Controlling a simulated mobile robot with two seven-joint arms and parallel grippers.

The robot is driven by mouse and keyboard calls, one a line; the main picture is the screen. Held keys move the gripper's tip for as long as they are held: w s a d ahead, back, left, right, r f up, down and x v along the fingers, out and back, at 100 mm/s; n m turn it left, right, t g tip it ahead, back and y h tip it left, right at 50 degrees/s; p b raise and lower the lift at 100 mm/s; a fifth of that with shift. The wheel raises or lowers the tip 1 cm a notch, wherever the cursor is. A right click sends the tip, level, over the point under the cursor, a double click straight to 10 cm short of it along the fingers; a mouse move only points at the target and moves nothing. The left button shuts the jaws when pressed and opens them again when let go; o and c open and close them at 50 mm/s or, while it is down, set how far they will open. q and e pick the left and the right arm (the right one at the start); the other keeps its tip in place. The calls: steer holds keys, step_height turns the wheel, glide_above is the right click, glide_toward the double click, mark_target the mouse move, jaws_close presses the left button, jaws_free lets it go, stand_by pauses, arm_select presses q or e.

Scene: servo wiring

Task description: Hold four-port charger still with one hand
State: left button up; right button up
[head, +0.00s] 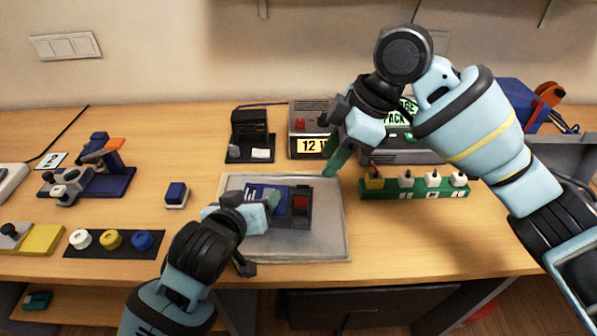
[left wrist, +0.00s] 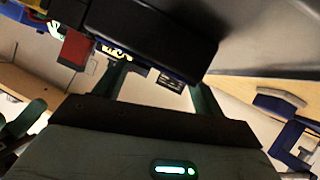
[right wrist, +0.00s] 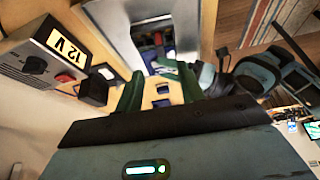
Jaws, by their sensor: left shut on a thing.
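The four-port charger (head: 301,203) is a dark box with blue parts and a red block at its right end. It lies on a grey tray (head: 330,245) in the middle of the table. My left gripper (head: 268,203) is shut on its left part; in the left wrist view the charger's dark body (left wrist: 150,35) fills the space at the fingertips, which it partly hides. My right gripper (head: 335,162) is in the air above and beyond the tray's right back corner. In the right wrist view its green fingers (right wrist: 158,88) stand apart with nothing between them.
A 12 V supply (head: 308,125) stands behind the tray. A green strip with several plugs (head: 415,188) lies to the right. A small blue block (head: 176,194), a black strip with white, yellow and blue round pieces (head: 111,242) and a blue fixture (head: 95,175) are on the left.

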mark_target(306, 192)
steer(key=x, duration=1.1)
steer(key=shift+a+f, duration=0.1)
steer(key=shift+f, duration=0.25)
steer(key=shift+c, duration=0.5)
steer(key=c, duration=0.7)
jaws_close()
